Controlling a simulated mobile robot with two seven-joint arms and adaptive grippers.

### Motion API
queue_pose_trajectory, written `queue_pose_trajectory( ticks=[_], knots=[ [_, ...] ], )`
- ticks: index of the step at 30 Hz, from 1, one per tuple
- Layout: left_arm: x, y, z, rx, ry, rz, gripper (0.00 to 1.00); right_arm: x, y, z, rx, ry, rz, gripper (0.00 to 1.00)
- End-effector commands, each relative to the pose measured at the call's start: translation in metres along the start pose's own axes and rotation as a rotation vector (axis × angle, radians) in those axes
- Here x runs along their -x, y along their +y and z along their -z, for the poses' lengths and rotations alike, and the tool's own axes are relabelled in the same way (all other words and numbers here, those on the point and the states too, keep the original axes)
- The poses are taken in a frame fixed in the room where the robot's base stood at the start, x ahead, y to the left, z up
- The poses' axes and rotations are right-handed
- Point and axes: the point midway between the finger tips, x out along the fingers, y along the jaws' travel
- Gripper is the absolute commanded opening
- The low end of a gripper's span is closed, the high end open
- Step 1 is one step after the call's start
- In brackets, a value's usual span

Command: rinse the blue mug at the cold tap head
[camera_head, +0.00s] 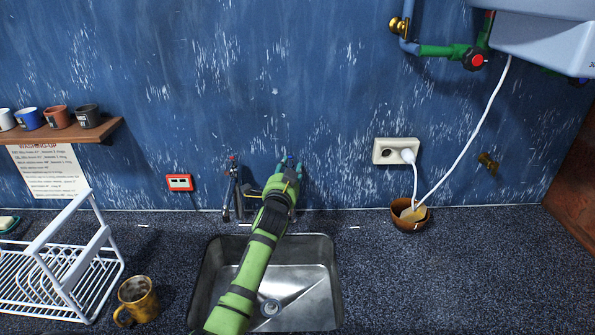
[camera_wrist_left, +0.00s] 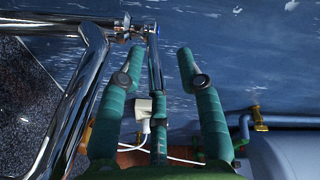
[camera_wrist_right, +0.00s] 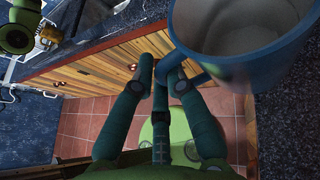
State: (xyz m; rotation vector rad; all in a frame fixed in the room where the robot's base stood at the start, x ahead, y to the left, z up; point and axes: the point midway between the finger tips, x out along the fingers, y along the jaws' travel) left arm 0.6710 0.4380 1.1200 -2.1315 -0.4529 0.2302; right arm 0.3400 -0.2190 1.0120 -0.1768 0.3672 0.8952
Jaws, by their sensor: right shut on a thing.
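My right gripper (camera_wrist_right: 162,78) is shut on the handle of a blue mug (camera_wrist_right: 272,72), whose pale inside shows at the upper right of the right wrist view. This mug is out of the head view. My left gripper (camera_head: 290,166) is at the wall behind the sink, at the right-hand tap, which it mostly hides. In the left wrist view its fingers (camera_wrist_left: 192,70) stand apart, with a slim chrome piece with a blue mark (camera_wrist_left: 153,30) between them. A thick chrome tap pipe (camera_wrist_left: 75,100) is left of the fingers. I see no running water.
The steel sink (camera_head: 320,300) lies under my left arm. A red-topped tap (camera_head: 232,190) stands left of it. A white rack (camera_head: 75,265) and a yellow-brown mug (camera_head: 137,298) are at left.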

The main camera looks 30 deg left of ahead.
Motion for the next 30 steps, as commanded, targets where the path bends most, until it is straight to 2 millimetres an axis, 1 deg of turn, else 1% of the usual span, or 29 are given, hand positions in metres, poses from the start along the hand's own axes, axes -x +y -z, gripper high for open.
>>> queue_pose_trajectory(
  ticks=[4,8,11,18,21,25,30],
  knots=[
    [0.004,0.002,-0.001,0.000,-0.003,-0.004,0.36,0.000,0.000,-0.001,0.003,-0.002,0.001,0.00],
    [0.017,0.003,-0.001,0.000,-0.002,-0.004,0.36,0.000,0.000,-0.001,0.003,-0.002,0.001,0.00],
    [0.033,0.003,-0.001,0.000,-0.002,-0.005,0.36,0.000,0.000,-0.001,0.003,-0.002,0.001,0.00],
    [0.078,0.002,-0.001,0.001,-0.001,-0.003,0.36,0.000,0.000,-0.001,0.003,-0.002,0.001,0.00],
    [0.094,0.001,-0.001,0.001,-0.001,-0.003,0.36,0.000,0.000,-0.001,0.003,-0.002,0.001,0.00],
    [0.110,0.001,0.000,0.001,0.000,-0.002,0.36,0.000,0.000,-0.001,0.003,-0.002,0.001,0.00],
    [0.118,0.000,0.000,0.000,0.000,-0.001,0.36,0.000,0.000,-0.001,0.003,-0.002,0.001,0.00]
  ],
)
